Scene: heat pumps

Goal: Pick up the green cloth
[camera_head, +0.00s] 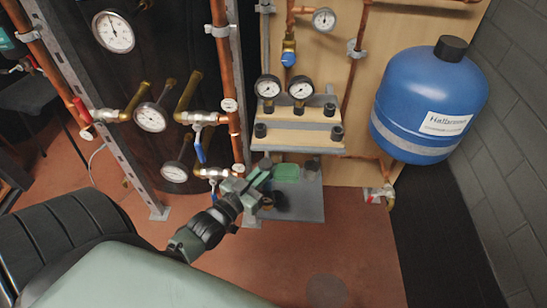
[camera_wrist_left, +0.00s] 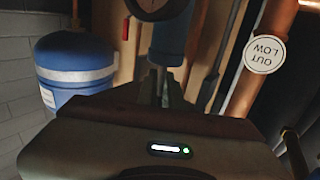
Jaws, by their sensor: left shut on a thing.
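The green cloth (camera_head: 287,172) shows as a small flat green patch over the grey plate, below the shelf with the two gauges. My left gripper (camera_head: 265,169) reaches in from the lower left, with its fingertips at the cloth's left edge. Its jaws are shut on the cloth. In the left wrist view the gripper's fingers (camera_wrist_left: 163,86) are dark and close together, and the cloth cannot be made out there. My right gripper is not in view.
A grey plate (camera_head: 308,207) stands low against the wooden board. A blue tank (camera_head: 428,105) hangs at the right. Copper pipes, gauges and red-handled and blue-handled valves crowd the left and the top. The reddish floor (camera_head: 345,240) is clear in front.

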